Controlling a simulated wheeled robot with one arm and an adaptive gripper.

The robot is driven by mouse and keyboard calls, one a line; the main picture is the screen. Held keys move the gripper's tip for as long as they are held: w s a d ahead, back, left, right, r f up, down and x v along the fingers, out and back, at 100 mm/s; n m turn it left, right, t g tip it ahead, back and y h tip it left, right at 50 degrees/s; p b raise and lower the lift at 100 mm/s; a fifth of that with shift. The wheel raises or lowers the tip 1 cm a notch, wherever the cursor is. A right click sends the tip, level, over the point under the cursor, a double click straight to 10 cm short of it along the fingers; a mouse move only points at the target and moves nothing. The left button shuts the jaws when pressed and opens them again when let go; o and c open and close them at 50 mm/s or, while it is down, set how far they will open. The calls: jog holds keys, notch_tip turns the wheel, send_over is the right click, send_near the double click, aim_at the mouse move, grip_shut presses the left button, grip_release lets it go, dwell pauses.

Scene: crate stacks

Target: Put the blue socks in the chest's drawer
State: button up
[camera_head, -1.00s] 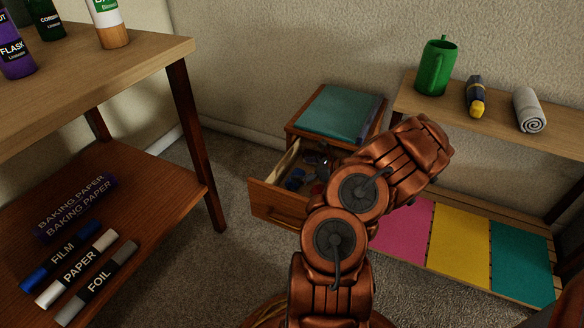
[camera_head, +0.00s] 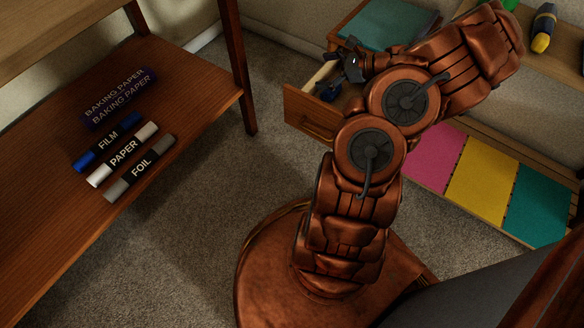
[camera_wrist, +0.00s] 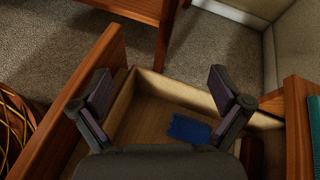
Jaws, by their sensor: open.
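The chest's drawer is pulled open; its front panel (camera_head: 311,117) shows in the head view and its wooden front (camera_wrist: 62,108) at the left of the wrist view. A blue cloth-like piece (camera_wrist: 188,129), which looks like the blue socks, lies flat on the drawer floor. Blue (camera_head: 331,93) also shows in the drawer in the head view, partly hidden by my arm. My gripper (camera_head: 352,62) is over the drawer, and in the wrist view (camera_wrist: 160,88) its fingers are spread, with nothing between them. The right finger is close to the blue piece in the picture.
A teal folder (camera_head: 390,22) lies on the chest. A shelf at left holds several rolls, among them film (camera_head: 108,142) and foil (camera_head: 140,168). Pink (camera_head: 434,158), yellow (camera_head: 484,182) and teal (camera_head: 534,212) panels lie right of my arm. Carpet is clear between shelf and base.

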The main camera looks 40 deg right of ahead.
jog(key=w+a+r+n+g+y, duration=0.1)
jog(key=a+r+n+g, duration=0.2)
jog(key=a, duration=0.5)
jog(key=w+a+r+n+g+y, duration=0.1)
jog(key=w+a+r+n+y, duration=0.2)
jog(key=a, duration=0.4)
jog(key=s+a+r+n+g+h, duration=0.1)
jog(key=s+a+r+n+g, duration=0.1)
jog(key=s+a+n+g, duration=0.5)
jog(key=s+a+r+n+g+h, duration=0.1)
jog(key=s+a+r+n+h, duration=0.25)
jog(key=a, duration=0.85)
jog(key=s+n+g+h, duration=0.2)
jog(key=s+n+h, duration=0.4)
jog(key=s+n, duration=0.5)
jog(key=s, duration=0.9)
jog(key=shift+d+r+h, duration=0.15)
jog(key=shift+d+h, duration=0.05)
jog(key=shift+h, duration=0.15)
